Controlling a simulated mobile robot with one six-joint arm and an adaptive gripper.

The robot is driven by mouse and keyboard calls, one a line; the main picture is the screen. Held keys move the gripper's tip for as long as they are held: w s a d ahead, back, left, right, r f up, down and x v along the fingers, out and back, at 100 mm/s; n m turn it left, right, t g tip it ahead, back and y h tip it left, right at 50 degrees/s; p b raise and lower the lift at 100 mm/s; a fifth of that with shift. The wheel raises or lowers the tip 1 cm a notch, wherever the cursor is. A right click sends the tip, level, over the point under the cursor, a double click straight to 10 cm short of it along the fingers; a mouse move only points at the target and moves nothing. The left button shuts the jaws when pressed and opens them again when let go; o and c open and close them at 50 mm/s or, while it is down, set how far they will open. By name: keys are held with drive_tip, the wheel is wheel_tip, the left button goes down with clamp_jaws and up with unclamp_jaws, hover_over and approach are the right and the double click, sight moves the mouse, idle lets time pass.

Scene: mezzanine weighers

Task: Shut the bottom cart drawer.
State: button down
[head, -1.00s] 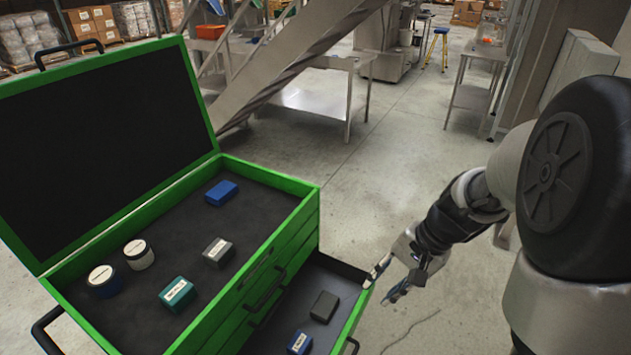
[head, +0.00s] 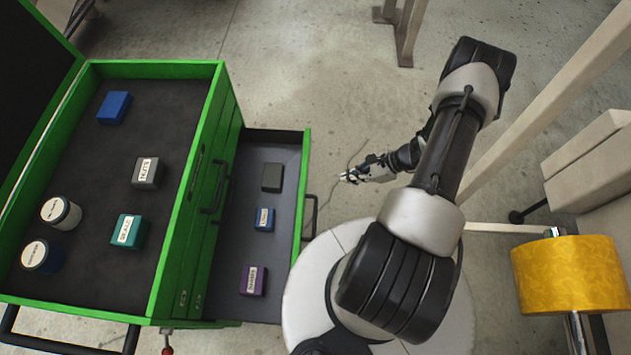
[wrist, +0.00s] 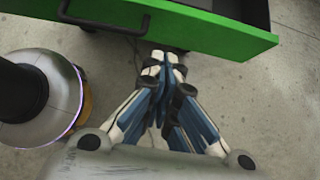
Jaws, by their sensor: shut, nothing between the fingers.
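The green cart (head: 228,140) stands at the left with its lid raised. Its bottom drawer (head: 292,134) is pulled out to the right and holds a dark grey box (head: 272,177), a blue box (head: 264,219) and a purple box (head: 254,280). The drawer's black handle (head: 311,203) is on its green front, which also shows across the top of the wrist view (wrist: 225,35). My gripper (head: 346,178) is shut and empty, a short way right of the drawer front. In the wrist view its fingertips (wrist: 163,57) point toward the front, close to the handle; contact cannot be told.
The cart's open top holds two round tins (head: 60,213), a teal box (head: 128,231), a grey box (head: 147,172) and a blue box (head: 114,107). A yellow roll (head: 570,275) stands at the right.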

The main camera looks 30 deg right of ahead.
drive_tip(key=w+a+r+b+x, duration=0.1)
drive_tip(key=r+b+x, duration=0.1)
drive_tip(key=x, duration=1)
drive_tip(key=shift+a, duration=0.5)
drive_tip(key=shift+w, duration=0.15)
